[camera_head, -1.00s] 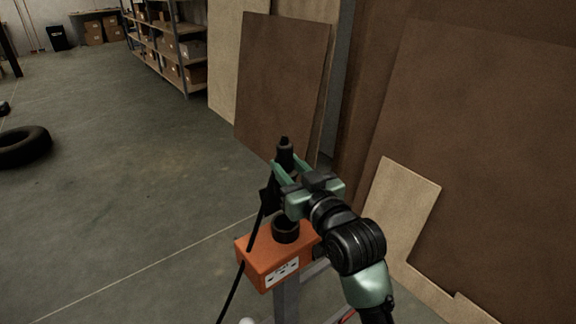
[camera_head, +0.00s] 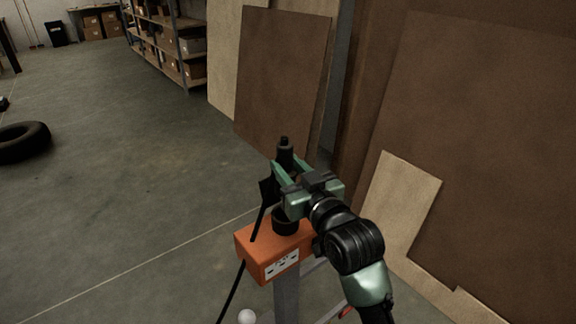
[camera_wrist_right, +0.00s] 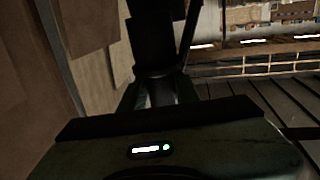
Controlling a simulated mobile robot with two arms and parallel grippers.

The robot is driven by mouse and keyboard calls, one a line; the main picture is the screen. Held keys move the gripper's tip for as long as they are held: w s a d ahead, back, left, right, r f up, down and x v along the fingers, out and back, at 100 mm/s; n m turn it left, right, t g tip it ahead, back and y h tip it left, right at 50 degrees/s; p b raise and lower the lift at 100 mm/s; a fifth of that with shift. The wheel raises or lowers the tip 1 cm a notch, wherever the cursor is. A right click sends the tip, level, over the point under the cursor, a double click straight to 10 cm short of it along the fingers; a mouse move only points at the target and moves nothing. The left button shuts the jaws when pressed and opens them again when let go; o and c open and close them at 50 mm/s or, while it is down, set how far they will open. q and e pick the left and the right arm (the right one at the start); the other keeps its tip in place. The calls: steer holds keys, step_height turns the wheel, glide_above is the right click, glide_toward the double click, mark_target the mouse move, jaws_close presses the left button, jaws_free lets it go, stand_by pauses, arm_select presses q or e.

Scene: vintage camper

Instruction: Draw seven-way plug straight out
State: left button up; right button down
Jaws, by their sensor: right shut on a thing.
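The black seven-way plug (camera_head: 285,152) stands roughly upright above an orange box in the head view. My right gripper (camera_head: 291,165) is shut on it, its green fingers around the plug's body. A black round socket (camera_head: 286,222) sits on top of the orange box (camera_head: 262,250), below the gripper. The gripper hides the stretch between plug and socket, so I cannot tell whether they touch. In the right wrist view the dark plug (camera_wrist_right: 152,38) stands between the fingers. My left gripper is not in view.
A black cable (camera_head: 231,290) hangs past the box's left side. A grey post (camera_head: 287,297) holds the box. Brown and pale panels (camera_head: 283,80) lean behind and at right. A tyre (camera_head: 22,142) lies far left. The floor at left is mostly clear.

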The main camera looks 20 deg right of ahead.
steer(key=shift+f+b, duration=1.1)
steer(key=shift+f, duration=0.95)
steer(key=shift+r, duration=0.1)
steer(key=shift+r+p, duration=1.95)
steer(key=shift+p, duration=0.45)
steer(key=shift+f, duration=0.1)
